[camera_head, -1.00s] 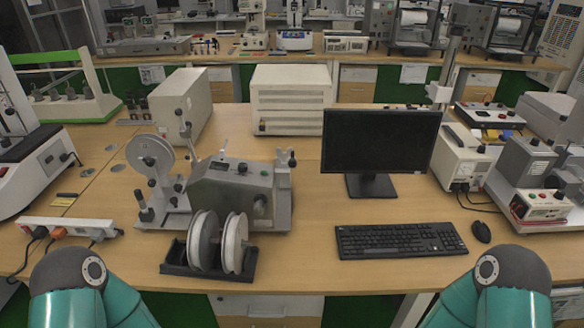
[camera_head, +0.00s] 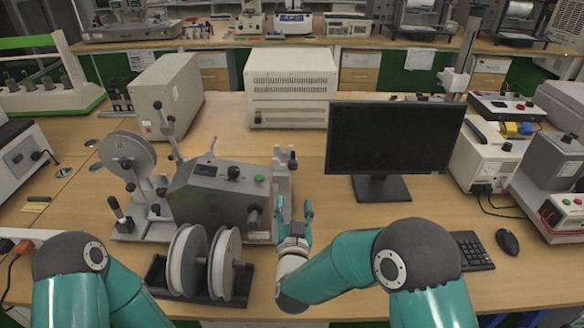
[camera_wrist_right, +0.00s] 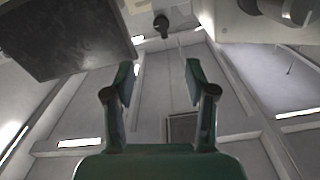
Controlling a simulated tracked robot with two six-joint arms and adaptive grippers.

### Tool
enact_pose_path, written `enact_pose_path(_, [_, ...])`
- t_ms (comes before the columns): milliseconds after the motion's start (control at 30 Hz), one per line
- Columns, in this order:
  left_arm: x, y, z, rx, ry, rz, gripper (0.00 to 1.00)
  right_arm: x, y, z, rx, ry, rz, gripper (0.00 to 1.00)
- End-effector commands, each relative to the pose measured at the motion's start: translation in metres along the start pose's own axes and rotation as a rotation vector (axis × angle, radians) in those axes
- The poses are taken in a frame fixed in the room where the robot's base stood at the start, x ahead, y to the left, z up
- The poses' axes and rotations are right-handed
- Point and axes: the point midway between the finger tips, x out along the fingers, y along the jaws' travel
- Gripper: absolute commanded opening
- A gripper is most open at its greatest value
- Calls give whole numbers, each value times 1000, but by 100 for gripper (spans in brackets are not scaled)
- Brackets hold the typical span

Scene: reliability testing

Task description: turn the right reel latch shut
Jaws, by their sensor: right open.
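The grey reel machine (camera_head: 222,195) stands on the bench, with a reel (camera_head: 128,158) upright at its left. At its right end is an upright grey post with a dark knob (camera_head: 291,160) at its top; I cannot tell for sure whether this is the right reel latch. My right gripper (camera_head: 294,206) is open and empty, fingers pointing up, just right of the machine and below the knob in the picture. In the right wrist view the open fingers (camera_wrist_right: 160,85) show nothing between them but background, with a small dark knob (camera_wrist_right: 161,24) beyond. My left gripper is out of view.
Two loose reels (camera_head: 205,261) stand in a black holder (camera_head: 164,278) at the front, left of my right gripper. The monitor (camera_head: 392,138) is to the right, with the keyboard (camera_head: 474,250) partly hidden by my right arm. A white cabinet (camera_head: 290,85) stands behind.

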Motion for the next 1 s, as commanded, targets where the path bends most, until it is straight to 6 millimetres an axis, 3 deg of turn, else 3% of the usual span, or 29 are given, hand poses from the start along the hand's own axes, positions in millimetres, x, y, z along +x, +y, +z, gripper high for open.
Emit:
enact_pose_path(600, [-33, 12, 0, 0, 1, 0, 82, 114, -4, 1, -1, -4, -5, 56])
enact_pose_path(800, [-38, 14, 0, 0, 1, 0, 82, 136, -4, 2, 0, -5, -6, 56])
enact_pose_path(1000, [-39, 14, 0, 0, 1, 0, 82, 146, -4, 3, -1, -6, -7, 56])
